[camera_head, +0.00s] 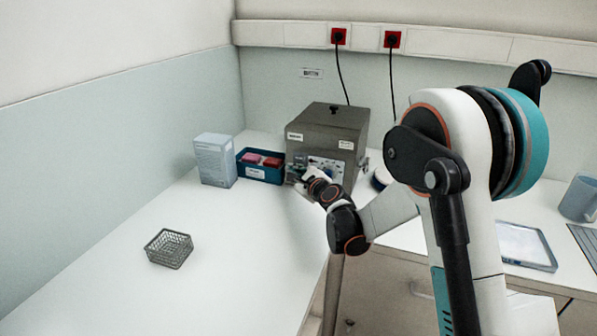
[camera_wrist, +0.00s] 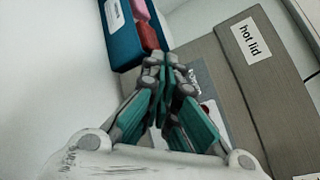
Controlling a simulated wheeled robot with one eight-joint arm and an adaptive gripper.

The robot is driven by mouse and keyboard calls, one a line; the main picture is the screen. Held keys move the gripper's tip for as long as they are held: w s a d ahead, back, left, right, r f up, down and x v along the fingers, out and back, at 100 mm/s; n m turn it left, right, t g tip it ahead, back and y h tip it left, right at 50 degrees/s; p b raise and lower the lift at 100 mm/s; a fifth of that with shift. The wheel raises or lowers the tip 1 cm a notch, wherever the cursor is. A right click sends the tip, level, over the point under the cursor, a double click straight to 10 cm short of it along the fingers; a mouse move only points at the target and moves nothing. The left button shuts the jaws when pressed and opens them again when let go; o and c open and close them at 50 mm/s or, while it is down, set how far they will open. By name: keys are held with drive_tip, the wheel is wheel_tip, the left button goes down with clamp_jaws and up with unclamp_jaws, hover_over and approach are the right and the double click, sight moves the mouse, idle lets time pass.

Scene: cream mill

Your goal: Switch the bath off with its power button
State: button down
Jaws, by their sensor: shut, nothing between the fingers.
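The bath (camera_head: 325,133) is a grey-brown box with a lid and knob, at the back of the bench. Its front panel has labels and controls, partly hidden behind my arm in the head view. In the wrist view the bath (camera_wrist: 244,92) carries a "hot lid" label. My gripper (camera_head: 297,184) is at the lower left of the bath's front. In the wrist view my gripper (camera_wrist: 168,62) is shut and empty, its tips in front of the panel. The fingers cover part of the panel; I cannot make out the power button or whether the tips touch it.
A blue bin (camera_head: 255,172) with red items stands left of the bath, close to my gripper. A pale box (camera_head: 214,160) stands further left. A wire basket (camera_head: 168,248) sits on the clear front bench. A tray (camera_head: 525,246) and a mug (camera_head: 579,198) are at right.

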drive_tip(key=s+a, duration=0.2)
drive_tip(key=s, duration=0.3)
drive_tip(key=shift+s+r, duration=0.3)
drive_tip(key=shift+r, duration=0.15)
idle(0.9)
